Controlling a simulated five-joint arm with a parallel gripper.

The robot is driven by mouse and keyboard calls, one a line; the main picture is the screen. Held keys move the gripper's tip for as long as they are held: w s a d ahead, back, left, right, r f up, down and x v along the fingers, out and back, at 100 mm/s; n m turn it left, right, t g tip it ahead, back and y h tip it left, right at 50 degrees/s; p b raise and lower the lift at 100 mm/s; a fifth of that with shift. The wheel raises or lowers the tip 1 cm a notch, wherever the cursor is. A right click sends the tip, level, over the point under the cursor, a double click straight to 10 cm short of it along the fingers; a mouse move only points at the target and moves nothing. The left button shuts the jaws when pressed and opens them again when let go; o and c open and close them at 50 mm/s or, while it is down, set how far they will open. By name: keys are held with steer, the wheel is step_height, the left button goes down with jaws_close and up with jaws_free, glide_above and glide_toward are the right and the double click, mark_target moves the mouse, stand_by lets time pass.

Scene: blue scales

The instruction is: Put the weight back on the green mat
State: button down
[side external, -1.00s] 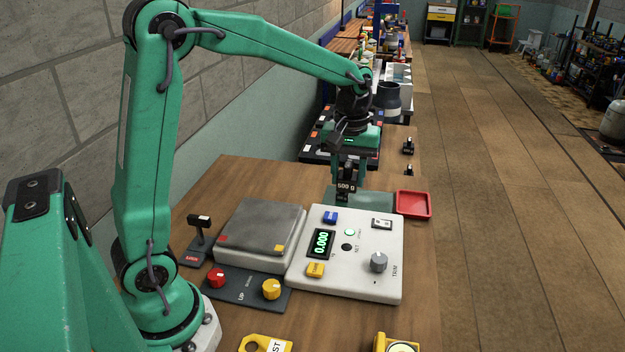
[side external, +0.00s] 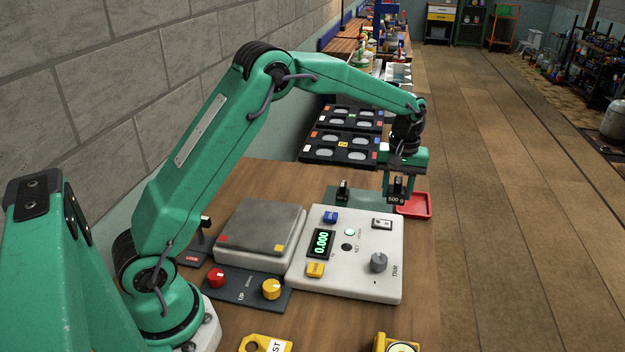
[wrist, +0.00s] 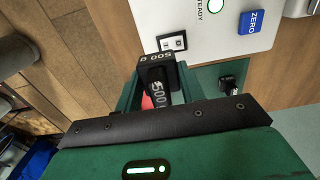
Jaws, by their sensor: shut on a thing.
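My gripper (side external: 398,182) is shut on a black weight marked 500 g (side external: 397,198). In the wrist view the weight (wrist: 162,88) sits upright between the two green fingers. The green mat (side external: 366,200) lies behind the scale, and a smaller black weight (side external: 342,191) stands on its left part. In the side view the held weight is at the mat's right end, by the red tray (side external: 427,207). How high the weight is above the surface I cannot tell. The wrist view shows some of the mat (wrist: 206,77) and the small weight (wrist: 227,83).
The scale console (side external: 350,270) reads 0.000, and its grey pan (side external: 260,227) is empty. A lever stand (side external: 204,228) and a panel with red and yellow knobs (side external: 245,287) stand at the left. Black racks (side external: 340,148) are behind. The mat's middle is clear.

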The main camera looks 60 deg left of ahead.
steer(key=shift+w+a, duration=0.1)
steer(key=shift+w, duration=0.05)
glide_above(374, 208)
step_height(374, 208, down, 7)
stand_by(0.4)
steer(key=shift+f, duration=0.1)
steer(key=shift+f, duration=1.9)
steer(key=shift+f, duration=0.1)
steer(key=c, duration=0.9)
jaws_free()
steer(key=shift+f, duration=0.1)
steer(key=shift+o, duration=0.2)
